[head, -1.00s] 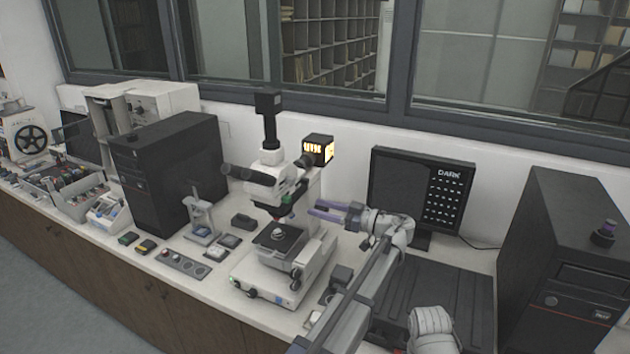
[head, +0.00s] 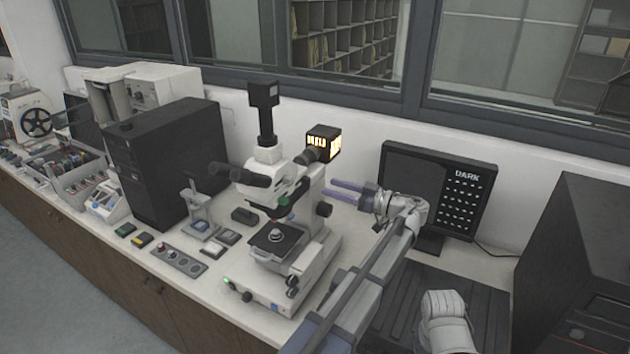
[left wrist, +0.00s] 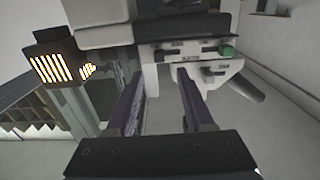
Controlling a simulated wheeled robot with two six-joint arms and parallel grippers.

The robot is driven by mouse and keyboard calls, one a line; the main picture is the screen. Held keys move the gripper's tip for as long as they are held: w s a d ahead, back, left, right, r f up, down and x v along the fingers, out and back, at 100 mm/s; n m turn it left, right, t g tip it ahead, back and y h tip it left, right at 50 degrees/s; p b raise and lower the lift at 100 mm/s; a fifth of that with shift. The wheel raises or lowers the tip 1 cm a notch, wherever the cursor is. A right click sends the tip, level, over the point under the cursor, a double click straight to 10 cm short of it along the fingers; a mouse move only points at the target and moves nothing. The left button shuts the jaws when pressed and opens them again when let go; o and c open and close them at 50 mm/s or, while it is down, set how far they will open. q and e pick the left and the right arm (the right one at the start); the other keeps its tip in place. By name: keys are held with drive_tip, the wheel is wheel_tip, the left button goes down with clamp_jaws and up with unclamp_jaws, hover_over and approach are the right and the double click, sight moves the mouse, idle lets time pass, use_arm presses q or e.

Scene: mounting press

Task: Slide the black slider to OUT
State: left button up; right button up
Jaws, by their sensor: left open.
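The white microscope (head: 285,245) stands on the bench in the head view. In the left wrist view, its white body (left wrist: 200,75) shows small dark slots and tabs on the side facing me, and a green knob (left wrist: 226,51). A dark slider-like bar (left wrist: 178,52) lies there just beyond my fingertips; I cannot tell for sure that it is the black slider, and no OUT mark is readable. My left gripper (head: 330,188) is open at the microscope's right side, its fingers pointing left. In the left wrist view its fingers (left wrist: 160,74) are apart with nothing between them. My right gripper is out of view.
A lamp housing (head: 322,143) with glowing slots sits behind the microscope head. A monitor (head: 462,190) reading DARK stands to the right. A black computer case (head: 165,160) stands left. A button panel (head: 180,261) lies on the bench's front edge.

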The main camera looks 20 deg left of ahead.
sight(309, 181)
use_arm(q)
drive_tip(key=a, duration=0.7)
drive_tip(key=shift+w+a, duration=0.1)
drive_tip(key=shift+w, duration=0.3)
drive_tip(key=shift+c, duration=0.4)
clamp_jaws()
idle(0.6)
